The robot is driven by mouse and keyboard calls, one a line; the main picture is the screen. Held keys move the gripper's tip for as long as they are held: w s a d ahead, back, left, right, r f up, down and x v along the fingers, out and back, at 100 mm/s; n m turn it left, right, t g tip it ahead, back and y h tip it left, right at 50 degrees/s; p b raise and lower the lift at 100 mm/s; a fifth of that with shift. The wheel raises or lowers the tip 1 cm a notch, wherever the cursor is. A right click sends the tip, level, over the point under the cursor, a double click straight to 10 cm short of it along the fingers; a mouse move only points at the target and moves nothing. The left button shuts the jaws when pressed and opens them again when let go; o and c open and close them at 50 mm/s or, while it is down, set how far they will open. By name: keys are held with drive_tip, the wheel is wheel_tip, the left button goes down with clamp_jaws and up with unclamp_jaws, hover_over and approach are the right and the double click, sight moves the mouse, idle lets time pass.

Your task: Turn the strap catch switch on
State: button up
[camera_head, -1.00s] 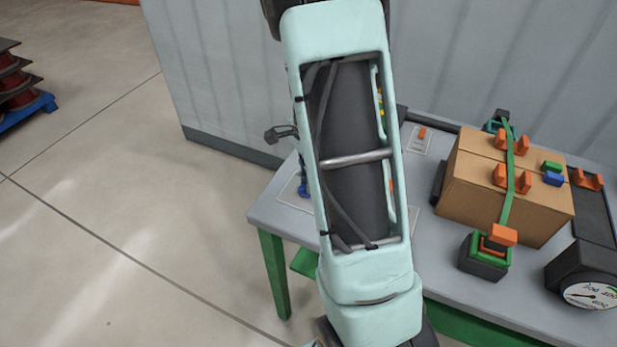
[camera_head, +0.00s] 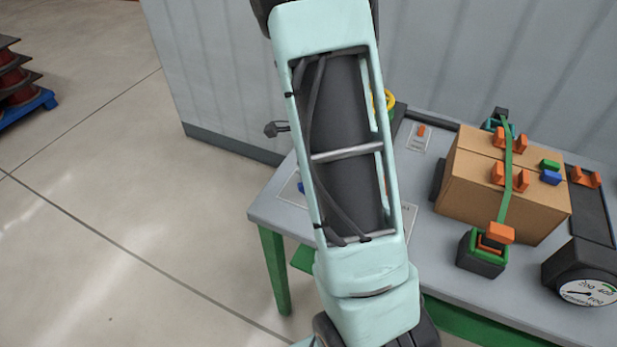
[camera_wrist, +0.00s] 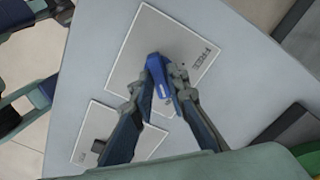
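The switch with a blue lever (camera_wrist: 161,88) stands on a pale plate (camera_wrist: 133,62) with dark lettering in the wrist view. My gripper (camera_wrist: 160,92) has its two fingers on either side of this lever. The fingertips converge and appear closed on it. In the head view my arm hides the gripper and most of the switch. A green strap (camera_head: 508,185) runs over a cardboard box (camera_head: 470,190), down to a dark and green catch with an orange top (camera_head: 500,233).
A second plate (camera_wrist: 88,128) with a dark knob (camera_wrist: 97,145) lies beside the first. A round gauge (camera_head: 588,291) stands at the right of the grey table (camera_head: 440,275). Open floor lies left of the table.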

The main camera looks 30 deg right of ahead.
drive_tip(key=shift+o, duration=1.4)
drive_tip(key=shift+r, duration=0.1)
wheel_tip(320, 180, up, 12)
